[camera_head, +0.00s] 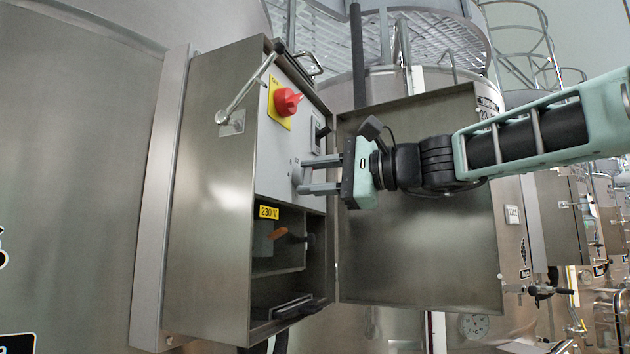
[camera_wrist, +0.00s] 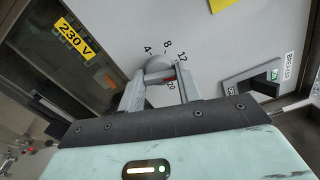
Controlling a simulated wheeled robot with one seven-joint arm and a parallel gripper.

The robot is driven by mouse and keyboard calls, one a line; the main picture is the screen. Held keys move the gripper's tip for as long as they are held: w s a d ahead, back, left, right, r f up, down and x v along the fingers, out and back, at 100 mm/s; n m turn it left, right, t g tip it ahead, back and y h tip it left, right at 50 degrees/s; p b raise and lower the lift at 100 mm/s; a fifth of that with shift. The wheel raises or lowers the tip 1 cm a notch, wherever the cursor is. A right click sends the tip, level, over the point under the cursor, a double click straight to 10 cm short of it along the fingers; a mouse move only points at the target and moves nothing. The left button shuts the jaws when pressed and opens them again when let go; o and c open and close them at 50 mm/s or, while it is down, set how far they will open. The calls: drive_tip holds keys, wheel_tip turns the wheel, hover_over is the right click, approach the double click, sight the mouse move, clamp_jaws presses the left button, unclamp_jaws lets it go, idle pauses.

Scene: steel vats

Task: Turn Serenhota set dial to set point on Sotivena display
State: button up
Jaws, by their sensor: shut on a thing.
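A grey round dial (camera_wrist: 158,66) sits on the light grey panel inside the open steel cabinet. A small red mark shows beside the dial, between the fingers. My gripper (camera_wrist: 157,88) is shut on the dial, one finger on each side. In the head view my gripper (camera_head: 303,175) reaches in from the right to the panel, and the dial is mostly hidden by the fingers. I cannot make out a display with a set point in either view.
A red rotary switch (camera_head: 287,101) on a yellow plate is above the dial. A black breaker (camera_wrist: 254,84) is at its right in the wrist view. The cabinet door (camera_head: 420,250) hangs open behind my arm. A 230 V label (camera_head: 269,212) marks the open lower compartment.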

drive_tip(key=m, duration=0.5)
drive_tip(key=shift+f+m, duration=0.1)
drive_tip(key=shift+m, duration=0.3)
idle(0.4)
drive_tip(key=o, duration=1)
drive_tip(key=shift+d, duration=0.1)
drive_tip(key=b+v, duration=0.6)
drive_tip(key=v, duration=1.1)
drive_tip(key=shift+d, duration=0.15)
